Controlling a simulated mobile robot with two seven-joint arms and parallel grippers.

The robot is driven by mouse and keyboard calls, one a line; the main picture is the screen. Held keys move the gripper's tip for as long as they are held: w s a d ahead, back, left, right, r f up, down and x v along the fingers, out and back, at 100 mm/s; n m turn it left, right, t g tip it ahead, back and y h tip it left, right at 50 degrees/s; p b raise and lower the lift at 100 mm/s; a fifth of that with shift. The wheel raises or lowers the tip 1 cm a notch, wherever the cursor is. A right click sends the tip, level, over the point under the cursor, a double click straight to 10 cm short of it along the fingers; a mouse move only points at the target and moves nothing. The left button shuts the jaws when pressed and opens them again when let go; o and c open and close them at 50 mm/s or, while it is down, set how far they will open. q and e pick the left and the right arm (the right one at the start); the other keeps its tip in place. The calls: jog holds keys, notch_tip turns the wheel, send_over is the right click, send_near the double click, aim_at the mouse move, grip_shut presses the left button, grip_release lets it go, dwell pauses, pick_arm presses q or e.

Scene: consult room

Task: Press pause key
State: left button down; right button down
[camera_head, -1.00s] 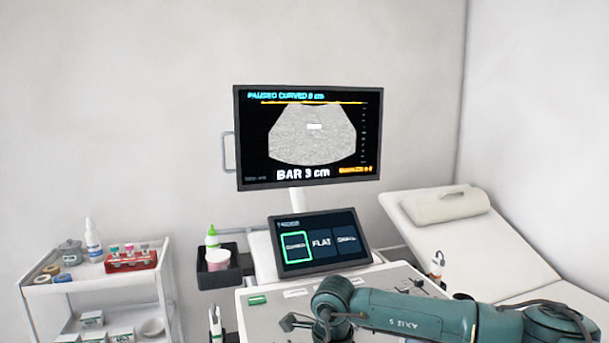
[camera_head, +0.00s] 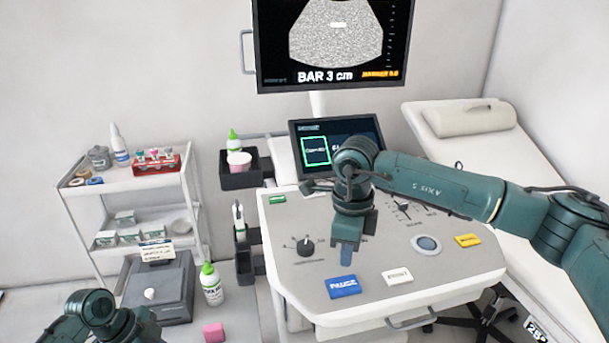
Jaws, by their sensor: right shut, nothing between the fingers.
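The pause key (camera_head: 342,286) is a blue key with white lettering near the front left of the ultrasound console's panel (camera_head: 296,212). My right gripper (camera_head: 346,258) points down above the panel, just behind the pause key in the picture; it is shut and empty. I cannot tell how far its tips are above the panel. The monitor (camera_head: 334,50) shows a grey scan and "BAR 3 cm"; its top is cut off. My left arm shows at the bottom left, but its gripper is outside the view.
A white key (camera_head: 397,276), a round trackball (camera_head: 426,244) and a yellow key (camera_head: 467,240) lie right of the pause key. A knob (camera_head: 305,246) is to its left. The touch screen (camera_head: 318,150) is partly hidden by my right arm. A trolley (camera_head: 128,188) stands at left.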

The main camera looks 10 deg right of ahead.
pick_arm(q)
jog(key=shift+s+f, duration=0.2)
jog(key=shift+f, duration=0.05)
pick_arm(e)
jog(key=shift+r, duration=0.25)
jog(key=s+r, duration=0.6)
jog(key=s, duration=0.2)
dwell(0.4)
pick_arm(q)
jog(key=shift+r, duration=0.1)
pick_arm(e)
jog(key=shift+r, duration=0.1)
